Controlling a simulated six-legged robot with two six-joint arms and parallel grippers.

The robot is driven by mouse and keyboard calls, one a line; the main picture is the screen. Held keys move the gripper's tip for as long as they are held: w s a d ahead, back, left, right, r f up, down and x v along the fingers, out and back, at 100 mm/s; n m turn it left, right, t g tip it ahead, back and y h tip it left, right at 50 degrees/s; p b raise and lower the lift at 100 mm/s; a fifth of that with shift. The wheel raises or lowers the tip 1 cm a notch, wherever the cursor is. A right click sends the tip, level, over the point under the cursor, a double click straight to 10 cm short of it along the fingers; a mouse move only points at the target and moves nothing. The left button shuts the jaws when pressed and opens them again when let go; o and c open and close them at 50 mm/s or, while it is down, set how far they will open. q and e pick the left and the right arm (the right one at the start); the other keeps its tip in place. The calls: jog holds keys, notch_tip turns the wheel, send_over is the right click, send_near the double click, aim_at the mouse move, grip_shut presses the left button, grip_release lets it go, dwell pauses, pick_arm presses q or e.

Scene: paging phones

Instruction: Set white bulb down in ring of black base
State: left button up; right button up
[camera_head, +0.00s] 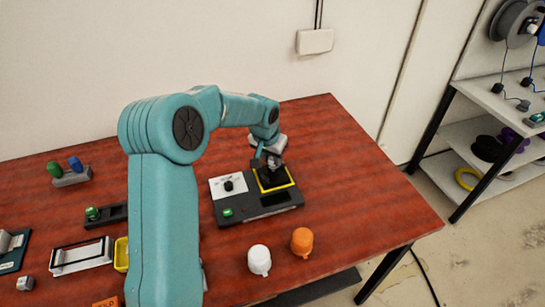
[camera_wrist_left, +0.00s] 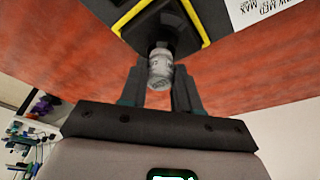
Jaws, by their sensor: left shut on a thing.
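My left gripper (camera_head: 271,158) is over this base, pointing down. In the left wrist view, my left gripper (camera_wrist_left: 158,88) is shut on a grey cylinder (camera_wrist_left: 160,69) with faint markings. Its far end meets a dark part inside the yellow border; I cannot tell whether they are joined. My right gripper is not in view.
The grey panel (camera_head: 226,212) carries a white dial plate and a green button. A green-and-blue switch block (camera_head: 72,174), trays and small parts lie at left. The table's right side is clear.

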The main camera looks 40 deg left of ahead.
pick_arm(q)
jog(key=shift+f, duration=0.2)
dwell(0.3)
jog(key=shift+f+b, duration=0.4)
jog(key=shift+b, duration=0.15)
jog(key=shift+f+b, duration=0.35)
jog(key=shift+b, duration=0.2)
dwell(0.6)
jog(key=o, duration=1.4)
jog(key=shift+r, duration=0.1)
jog(key=shift+r+p, duration=2.05)
jog(key=shift+r, duration=0.85)
jog(key=shift+s, duration=0.1)
